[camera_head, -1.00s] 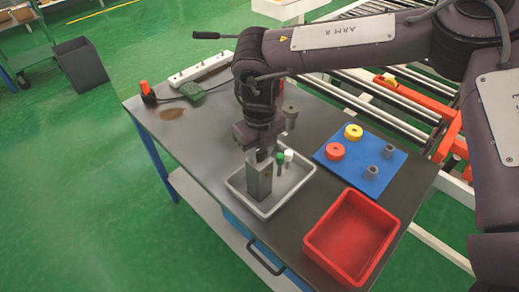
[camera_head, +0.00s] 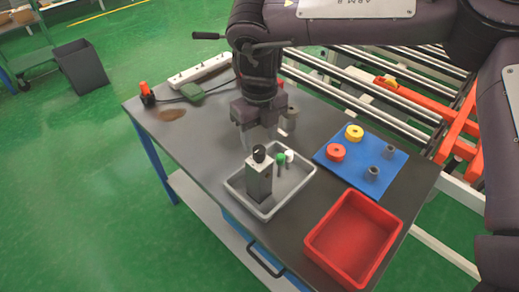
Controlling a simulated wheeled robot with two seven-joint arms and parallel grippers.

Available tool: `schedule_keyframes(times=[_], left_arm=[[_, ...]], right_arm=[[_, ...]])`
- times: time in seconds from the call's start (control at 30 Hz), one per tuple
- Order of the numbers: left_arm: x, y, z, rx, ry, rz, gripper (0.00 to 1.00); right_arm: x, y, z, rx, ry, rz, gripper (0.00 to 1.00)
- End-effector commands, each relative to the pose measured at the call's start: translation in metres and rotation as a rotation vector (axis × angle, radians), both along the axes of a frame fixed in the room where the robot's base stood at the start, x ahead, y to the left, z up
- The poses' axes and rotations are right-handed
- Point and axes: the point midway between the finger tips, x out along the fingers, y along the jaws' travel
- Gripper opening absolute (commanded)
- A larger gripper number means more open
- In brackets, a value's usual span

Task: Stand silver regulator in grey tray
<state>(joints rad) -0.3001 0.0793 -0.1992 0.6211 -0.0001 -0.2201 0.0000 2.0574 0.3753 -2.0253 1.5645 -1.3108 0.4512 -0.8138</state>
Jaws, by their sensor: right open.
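The silver regulator (camera_head: 259,180), a boxy block with a black knob on top, stands upright in the grey tray (camera_head: 295,191). A green-capped vial (camera_head: 280,163) and a white-capped one (camera_head: 289,158) are also in the tray, to the right of the regulator. My right gripper (camera_head: 259,141) is open and empty, pointing down above and behind the regulator, apart from it. My left gripper is not in view.
A red bin (camera_head: 351,236) stands at the table's front right. A blue mat (camera_head: 347,176) holds red and yellow rings and two grey cylinders. A grey part (camera_head: 289,118) stands behind my gripper.

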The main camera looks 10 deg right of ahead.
Motion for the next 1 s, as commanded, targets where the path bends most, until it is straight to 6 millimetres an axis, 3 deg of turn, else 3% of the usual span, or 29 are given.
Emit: schedule_keyframes(times=[0.13, 0.33, 1.0], left_arm=[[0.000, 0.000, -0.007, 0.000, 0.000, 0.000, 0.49], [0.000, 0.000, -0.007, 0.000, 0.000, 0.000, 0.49], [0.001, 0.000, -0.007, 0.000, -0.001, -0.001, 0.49]], right_arm=[[0.001, 0.000, 0.031, 0.001, -0.004, -0.001, 0.50], [0.000, 0.000, 0.059, -0.001, -0.001, 0.001, 0.50], [0.000, 0.000, 0.065, 0.000, 0.000, 0.001, 0.50]])
